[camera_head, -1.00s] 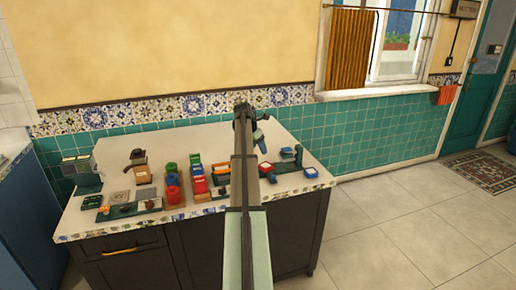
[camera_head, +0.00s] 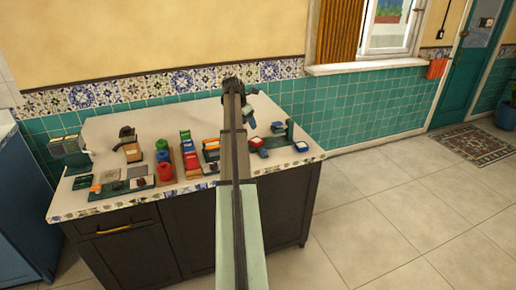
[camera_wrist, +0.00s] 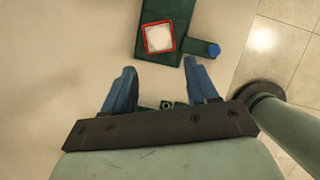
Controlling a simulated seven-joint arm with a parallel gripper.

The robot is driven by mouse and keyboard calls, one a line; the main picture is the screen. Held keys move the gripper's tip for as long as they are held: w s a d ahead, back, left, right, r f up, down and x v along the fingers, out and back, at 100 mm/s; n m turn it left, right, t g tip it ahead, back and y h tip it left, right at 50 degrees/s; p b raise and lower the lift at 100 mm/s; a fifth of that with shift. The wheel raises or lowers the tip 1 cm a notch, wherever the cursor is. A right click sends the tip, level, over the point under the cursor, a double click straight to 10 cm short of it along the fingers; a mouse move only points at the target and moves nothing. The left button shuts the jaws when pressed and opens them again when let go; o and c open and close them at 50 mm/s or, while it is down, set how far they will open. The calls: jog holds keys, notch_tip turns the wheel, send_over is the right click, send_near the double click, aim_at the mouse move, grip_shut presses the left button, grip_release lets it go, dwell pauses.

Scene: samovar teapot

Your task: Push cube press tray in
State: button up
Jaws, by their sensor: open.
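In the wrist view, a dark green press-like base (camera_wrist: 158,12) lies ahead of my gripper (camera_wrist: 161,67). A square piece with a white top and red rim (camera_wrist: 158,37) sits on it; I cannot tell whether this is the cube or part of the tray. A short green arm with a blue round end (camera_wrist: 213,49) sticks out to its right. My blue fingers are open, apart and empty, just short of the base. In the head view, my gripper (camera_head: 250,108) is over the counter's right part, near a green post (camera_head: 290,130). My arm hides part of the counter.
Open floor lies right.

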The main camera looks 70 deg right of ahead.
jog(key=a+f+g+h, duration=0.1)
jog(key=a, duration=0.3)
jog(key=a+f+m+g+h, duration=0.1)
jog(key=a, duration=0.4)
jog(key=a+f+m+g, duration=0.1)
jog(key=a, duration=0.4)
jog(key=shift+s+h, duration=0.25)
jog(key=shift+h, duration=0.15)
jog(key=c, duration=0.9)
jog(key=shift+a+f+m, duration=0.1)
jog(key=shift+a+m, duration=0.05)
jog(key=shift+m, duration=0.15)
grip_shut()
send_near(262, 154)
jog(key=f, duration=0.3)
jog(key=shift+s+a+f, duration=0.1)
jog(key=shift+a+f, duration=0.1)
jog(key=shift+a, duration=0.15)
jog(key=shift+s+d, duration=0.85)
jog(key=shift+d, duration=0.35)
jog(key=shift+s+d, duration=0.3)
jog(key=shift+d, duration=0.1)
jog(key=s+d, duration=0.7)
jog(key=shift+s+d, duration=0.6)
jog(key=shift+s, duration=0.05)
